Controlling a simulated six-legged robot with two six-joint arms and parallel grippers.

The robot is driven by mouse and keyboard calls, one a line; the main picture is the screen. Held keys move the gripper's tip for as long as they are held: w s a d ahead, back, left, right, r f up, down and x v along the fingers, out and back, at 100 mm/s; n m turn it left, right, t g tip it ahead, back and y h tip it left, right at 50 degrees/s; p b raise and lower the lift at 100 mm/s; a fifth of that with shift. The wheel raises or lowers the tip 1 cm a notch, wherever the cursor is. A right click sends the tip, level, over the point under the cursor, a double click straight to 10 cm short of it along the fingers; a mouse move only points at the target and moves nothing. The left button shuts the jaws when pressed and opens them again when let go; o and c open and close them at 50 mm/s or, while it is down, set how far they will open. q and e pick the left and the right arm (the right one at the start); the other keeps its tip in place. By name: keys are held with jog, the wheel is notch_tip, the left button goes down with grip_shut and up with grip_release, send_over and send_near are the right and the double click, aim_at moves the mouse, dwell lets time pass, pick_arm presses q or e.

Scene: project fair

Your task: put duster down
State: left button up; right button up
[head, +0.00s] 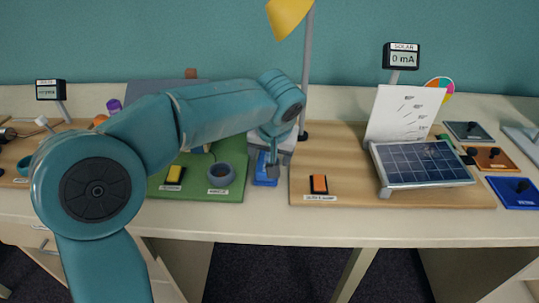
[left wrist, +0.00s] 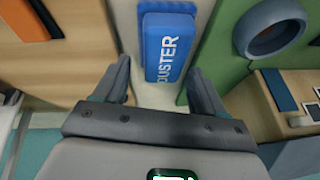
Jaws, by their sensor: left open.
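The duster (left wrist: 168,45) is a blue block with its name in white letters. In the left wrist view it lies on the pale table top between the wooden board and the green board. In the head view the duster (head: 263,180) is partly hidden by my left gripper (head: 268,170). In the left wrist view my left gripper (left wrist: 155,85) is open, its two fingers spread to either side of the duster's near end. The gap between the fingers and the duster shows on both sides. My right gripper is not in view.
A wooden board (head: 340,190) with an orange switch (head: 319,184) and a solar panel (head: 425,162) lies right of the duster. A green board (head: 200,191) with a yellow switch (head: 174,174) and a grey ring (head: 221,177) lies left. A yellow lamp (head: 288,15) stands behind.

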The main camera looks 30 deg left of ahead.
pick_arm(q)
jog(key=p+v, duration=0.1)
jog(key=v, duration=0.9)
jog(key=shift+s+p, duration=0.15)
jog(key=shift+p, duration=0.25)
jog(key=shift+r, duration=0.15)
